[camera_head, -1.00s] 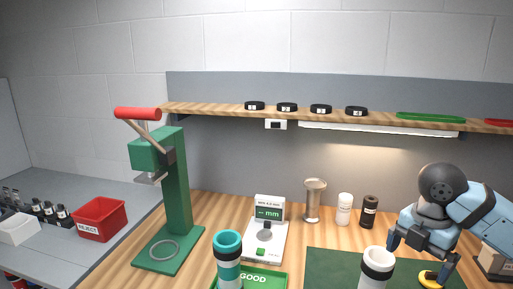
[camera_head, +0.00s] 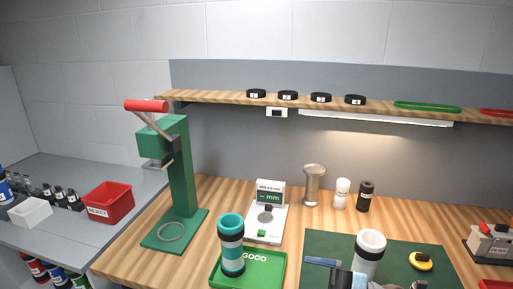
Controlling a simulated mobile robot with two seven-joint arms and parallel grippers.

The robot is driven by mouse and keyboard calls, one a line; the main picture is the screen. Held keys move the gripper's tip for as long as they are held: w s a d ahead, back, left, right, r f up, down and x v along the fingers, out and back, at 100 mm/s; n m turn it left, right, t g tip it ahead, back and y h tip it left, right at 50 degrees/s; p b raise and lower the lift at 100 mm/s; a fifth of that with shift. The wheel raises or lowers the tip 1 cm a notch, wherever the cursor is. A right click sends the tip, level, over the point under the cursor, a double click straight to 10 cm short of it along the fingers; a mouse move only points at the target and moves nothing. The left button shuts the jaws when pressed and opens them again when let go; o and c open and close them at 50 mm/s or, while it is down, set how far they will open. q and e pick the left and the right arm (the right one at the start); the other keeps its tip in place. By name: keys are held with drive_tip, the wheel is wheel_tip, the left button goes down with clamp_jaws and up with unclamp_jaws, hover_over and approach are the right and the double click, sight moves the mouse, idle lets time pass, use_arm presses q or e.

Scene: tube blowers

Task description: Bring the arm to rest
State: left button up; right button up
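My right gripper (camera_head: 352,281) shows only in part at the bottom edge, low over the dark green mat (camera_head: 318,240). Grey and blue arm pieces are visible there, in front of the white tube with a dark band (camera_head: 370,244). I cannot tell whether its fingers are open or shut, or whether it touches the tube. A yellow and black item (camera_head: 421,261) lies on the mat to the right, clear of the gripper. My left gripper is not in view.
A teal and white banded tube (camera_head: 231,245) stands in the green GOOD tray (camera_head: 268,277). A green press (camera_head: 181,185) with a red handle stands left, a measuring device (camera_head: 267,215) behind. A shelf (camera_head: 220,99) holds several black rings. A red bin (camera_head: 108,203) sits far left.

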drive_tip(key=d+f+m+t+h+p, duration=0.1)
drive_tip(key=d+f+m+t+h, duration=0.2)
drive_tip(key=f+m+t+h, duration=0.55)
drive_tip(key=d+f+m+t+h+p, duration=0.1)
drive_tip(key=d+f+m+t+h, duration=0.35)
drive_tip(key=m+t, duration=0.5)
drive_tip(key=s+d+f+m+g+h+p, duration=0.1)
drive_tip(key=s+f+m+g+h, duration=0.3)
drive_tip(key=s+f+g, duration=0.4)
drive_tip(key=s+d+f+h, duration=0.1)
drive_tip(key=s+f, duration=0.3)
drive_tip(key=f, duration=0.3)
drive_tip(key=shift+m, duration=0.4)
drive_tip(key=shift+d, duration=0.2)
